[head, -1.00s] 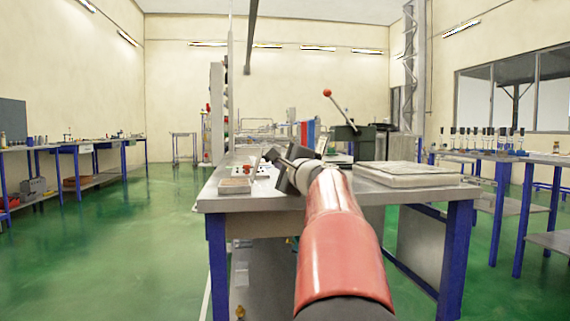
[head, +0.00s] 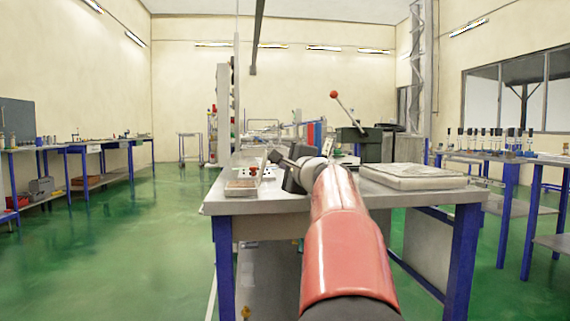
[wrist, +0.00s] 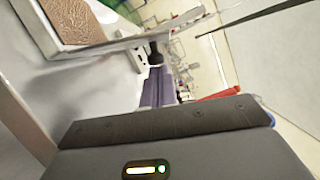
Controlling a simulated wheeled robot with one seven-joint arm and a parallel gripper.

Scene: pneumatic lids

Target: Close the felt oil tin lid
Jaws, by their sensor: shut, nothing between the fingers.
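The oil tin (head: 240,190) is a low, flat metal box near the left front corner of the workbench. In the wrist view its brown, textured felt pad (wrist: 78,20) is exposed. A thin pale panel (head: 263,161), which looks like its raised lid, stands up at the tin's right side; it also shows nearly edge-on in the wrist view (wrist: 110,46).
A white panel with red knobs (head: 252,172) sits behind the tin. A dark green lever press (head: 360,138) with a red-knobbed handle and a pale flat slab (head: 412,175) stand to the right. Green floor (head: 120,240) is open left of the workbench.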

